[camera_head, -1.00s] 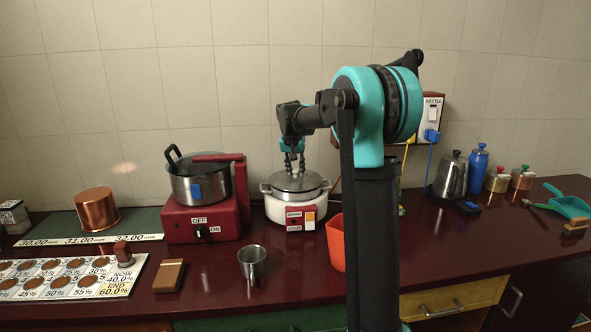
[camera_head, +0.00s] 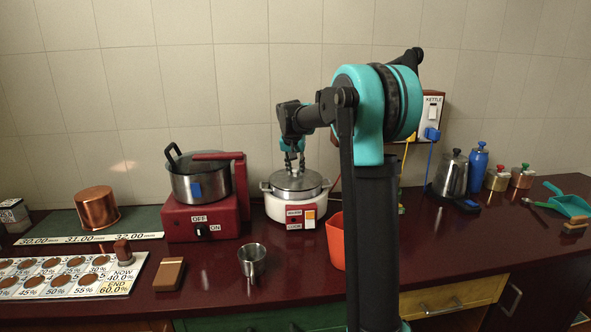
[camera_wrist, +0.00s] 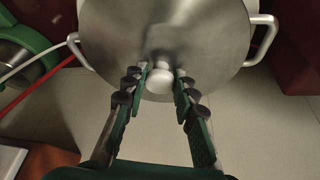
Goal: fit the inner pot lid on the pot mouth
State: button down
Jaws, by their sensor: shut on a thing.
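The inner pot lid (camera_head: 297,180) is a round silver disc at the mouth of the white rice cooker (camera_head: 291,208), near the middle of the counter. In the wrist view the lid (camera_wrist: 205,35) fills the top, with its pale round knob (camera_wrist: 159,82) between my fingertips. My gripper (camera_head: 294,168) points down from above and is shut on the knob; it also shows in the wrist view (camera_wrist: 161,78). A metal handle shows on each side of the lid in the wrist view. The pot mouth is hidden beneath the lid, and I cannot tell whether the lid is fully seated.
A steel pot (camera_head: 198,180) stands on a red burner (camera_head: 203,217) to the left. An orange container (camera_head: 337,240) is close on the right, and a metal cup (camera_head: 252,260) stands in front. A copper pot (camera_head: 97,209) is far left; a kettle (camera_head: 452,175) is right.

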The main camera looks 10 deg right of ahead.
jog(key=shift+f, duration=0.4)
dwell(0.5)
jog(key=c, duration=1.1)
grip_release()
jog(key=shift+c, duration=0.2)
jog(key=v, duration=1.2)
jog(key=shift+w, duration=0.1)
